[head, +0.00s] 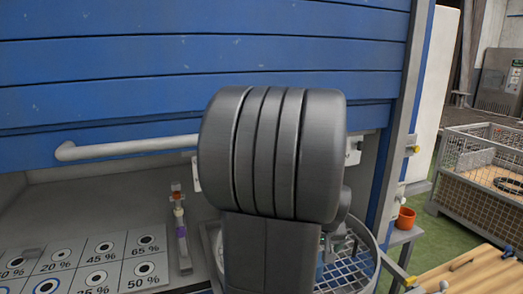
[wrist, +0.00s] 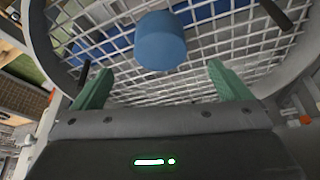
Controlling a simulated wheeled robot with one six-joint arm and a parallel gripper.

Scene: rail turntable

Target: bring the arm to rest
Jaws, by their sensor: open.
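My gripper (wrist: 160,70) shows in the wrist view with its two green fingers apart and nothing between them. A blue cylinder (wrist: 160,42) is beyond the fingertips, over a white wire mesh (wrist: 113,50) inside a grey round rim. I cannot tell how far it is from the fingers. In the head view my dark grey arm fills the middle and hides my gripper. Part of the round mesh (head: 345,268) shows behind the arm at the lower right.
A blue slatted shutter (head: 200,60) with a pale handle bar (head: 125,149) stands behind the arm. A panel of percentage labels (head: 90,262) lies at lower left. An orange cup (head: 405,218), a wire crate (head: 480,205) and a wooden top (head: 470,275) are at right.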

